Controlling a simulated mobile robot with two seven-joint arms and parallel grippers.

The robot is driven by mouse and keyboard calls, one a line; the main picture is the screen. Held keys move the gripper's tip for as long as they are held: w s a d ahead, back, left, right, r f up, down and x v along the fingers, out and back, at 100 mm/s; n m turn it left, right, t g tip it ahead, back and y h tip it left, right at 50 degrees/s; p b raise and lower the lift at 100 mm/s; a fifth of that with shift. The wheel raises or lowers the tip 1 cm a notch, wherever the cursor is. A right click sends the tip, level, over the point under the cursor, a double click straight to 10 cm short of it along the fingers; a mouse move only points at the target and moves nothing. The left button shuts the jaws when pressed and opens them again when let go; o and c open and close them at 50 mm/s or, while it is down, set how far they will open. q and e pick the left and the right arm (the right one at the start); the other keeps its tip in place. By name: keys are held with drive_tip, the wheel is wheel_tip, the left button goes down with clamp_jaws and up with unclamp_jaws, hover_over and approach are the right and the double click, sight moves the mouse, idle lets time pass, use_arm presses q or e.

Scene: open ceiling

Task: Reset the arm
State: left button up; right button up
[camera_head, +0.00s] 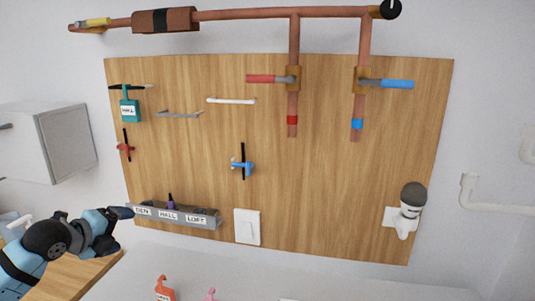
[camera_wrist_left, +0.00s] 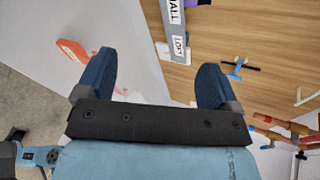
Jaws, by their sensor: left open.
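My left arm comes in from the left in the head view, and its gripper (camera_head: 122,212) is in front of the lower left edge of the wooden board (camera_head: 310,180). In the left wrist view the left gripper (camera_wrist_left: 155,85) has its two blue fingers spread wide with nothing between them. The fingers are apart from the labelled grey rack (camera_head: 208,222), which also shows in the left wrist view (camera_wrist_left: 182,38). My right gripper is not in view.
The board carries red-handled (camera_head: 265,78) and blue-handled (camera_head: 398,84) valves on copper pipes, a teal tagged item (camera_head: 130,110), a white switch (camera_head: 247,227) and a grey-topped white fixture (camera_head: 411,207). A grey cabinet (camera_head: 65,140) hangs left. An orange item (camera_head: 164,289) is below.

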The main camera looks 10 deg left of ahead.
use_arm(q)
drive_tip(key=s+d+f+n+p, duration=0.1)
drive_tip(key=s+d+f+n, duration=0.3)
drive_tip(key=f, duration=0.3)
drive_tip(key=s+d+f+n+g+p, duration=0.1)
drive_tip(key=s+d+f+n, duration=0.25)
drive_tip(key=f, duration=0.45)
drive_tip(key=s+d+f+n, duration=0.3)
drive_tip(key=d+f+n, duration=0.1)
drive_tip(key=f, duration=0.3)
drive_tip(key=s+d+f+n+p, duration=0.1)
drive_tip(key=s+d+f+n, duration=0.3)
drive_tip(key=s, duration=0.4)
drive_tip(key=s+d+f+n+p, duration=0.1)
drive_tip(key=s+d+f+n, duration=0.4)
drive_tip(key=s+d+n, duration=0.1)
drive_tip(key=s+d, duration=0.1)
drive_tip(key=s, duration=0.1)
drive_tip(key=shift+s+d+f, duration=0.2)
drive_tip(key=shift+s+d, duration=0.1)
drive_tip(key=shift+d, duration=0.05)
